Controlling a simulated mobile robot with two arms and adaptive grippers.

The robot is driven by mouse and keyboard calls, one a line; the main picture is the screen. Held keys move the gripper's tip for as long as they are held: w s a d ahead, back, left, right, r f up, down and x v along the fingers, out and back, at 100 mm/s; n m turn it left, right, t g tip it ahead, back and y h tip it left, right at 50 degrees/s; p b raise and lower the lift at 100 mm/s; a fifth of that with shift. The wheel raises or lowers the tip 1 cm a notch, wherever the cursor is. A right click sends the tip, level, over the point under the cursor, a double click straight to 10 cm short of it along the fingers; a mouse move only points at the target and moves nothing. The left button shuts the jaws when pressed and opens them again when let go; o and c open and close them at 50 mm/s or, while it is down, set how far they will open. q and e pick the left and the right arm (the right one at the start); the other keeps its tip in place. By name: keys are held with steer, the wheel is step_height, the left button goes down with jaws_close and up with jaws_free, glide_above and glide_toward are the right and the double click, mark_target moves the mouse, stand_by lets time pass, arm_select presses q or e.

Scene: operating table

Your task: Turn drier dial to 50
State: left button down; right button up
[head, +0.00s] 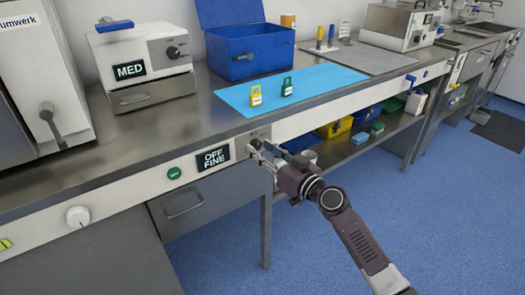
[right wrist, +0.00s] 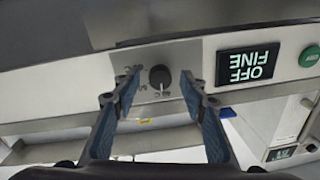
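A small black dial (right wrist: 160,77) sits on a metal plate with small markings on the bench's front panel. The markings are too small to read surely. My right gripper (right wrist: 158,88) is open, with its blue-padded fingers on either side of the dial and a little short of it in the right wrist view. In the head view my right gripper (head: 252,150) is at the front panel and mostly hides the dial. The display (head: 213,158) beside it reads OFF FINE. My left gripper is not in view.
A green button (head: 174,173) and a white knob (head: 77,216) are on the panel to the left. The shelf below holds bins.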

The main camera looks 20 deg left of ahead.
jaws_close()
stand_by(0.3)
